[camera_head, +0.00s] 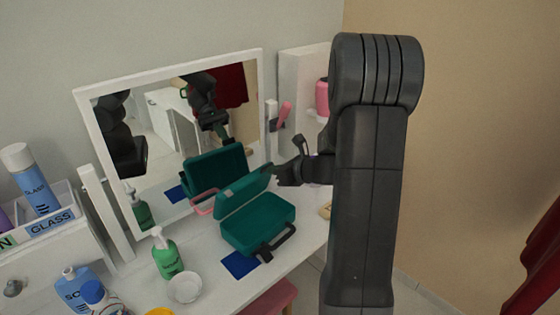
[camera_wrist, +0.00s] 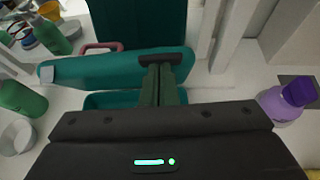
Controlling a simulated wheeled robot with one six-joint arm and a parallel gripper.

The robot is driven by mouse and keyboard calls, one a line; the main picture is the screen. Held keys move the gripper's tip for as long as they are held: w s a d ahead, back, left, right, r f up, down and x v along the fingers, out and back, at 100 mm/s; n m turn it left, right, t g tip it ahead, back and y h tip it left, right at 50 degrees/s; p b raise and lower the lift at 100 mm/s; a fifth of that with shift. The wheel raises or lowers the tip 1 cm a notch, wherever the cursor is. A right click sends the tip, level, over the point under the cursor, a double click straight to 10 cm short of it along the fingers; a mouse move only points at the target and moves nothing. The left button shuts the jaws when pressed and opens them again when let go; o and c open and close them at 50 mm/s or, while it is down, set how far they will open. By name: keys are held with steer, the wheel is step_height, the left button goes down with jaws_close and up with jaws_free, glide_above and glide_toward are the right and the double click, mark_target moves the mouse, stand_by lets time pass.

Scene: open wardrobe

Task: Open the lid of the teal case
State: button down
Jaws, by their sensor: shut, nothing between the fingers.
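The teal case (camera_head: 262,228) stands on the white dresser in front of the mirror. Its lid (camera_head: 240,193) is raised and leans back toward the mirror, with the base open below it. The dark handle (camera_head: 277,244) is at the case's front. In the wrist view the lid (camera_wrist: 105,68) crosses behind my fingers, and part of the base shows below it. My gripper (camera_head: 279,179) is shut and empty at the lid's right end; its fingers (camera_wrist: 165,72) overlap the lid in the wrist view. I cannot tell whether they touch it.
A green pump bottle (camera_head: 167,254) and a white bowl (camera_head: 185,287) stand left of the case. A blue pad (camera_head: 239,264) lies before it. A purple bottle (camera_wrist: 285,103) stands to the right in the wrist view. The mirror (camera_head: 150,105) behind reflects the case and arm.

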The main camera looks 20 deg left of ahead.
mark_target(267, 165)
steer(key=shift+w+a+r+g+h+p, duration=0.1)
steer(key=shift+w+a+r+h+p, duration=0.2)
steer(key=shift+a+p, duration=0.7)
steer(key=shift+w+a+r+g+h+p, duration=0.1)
steer(key=shift+w+a+r+h+p, duration=0.35)
steer(key=shift+p, duration=0.95)
steer(key=shift+a+r+g+h+p, duration=0.1)
steer(key=shift+a+h+p, duration=0.15)
steer(key=shift+a+p, duration=0.8)
steer(key=shift+d, duration=0.1)
steer(key=shift+d+f, duration=0.1)
steer(key=shift+d, duration=0.4)
steer(key=b+v, duration=0.1)
steer(key=v, duration=1.1)
steer(key=shift+s+d, duration=0.2)
steer(key=shift+d, duration=0.1)
steer(key=shift+a+f, duration=0.1)
steer(key=shift+f, duration=0.05)
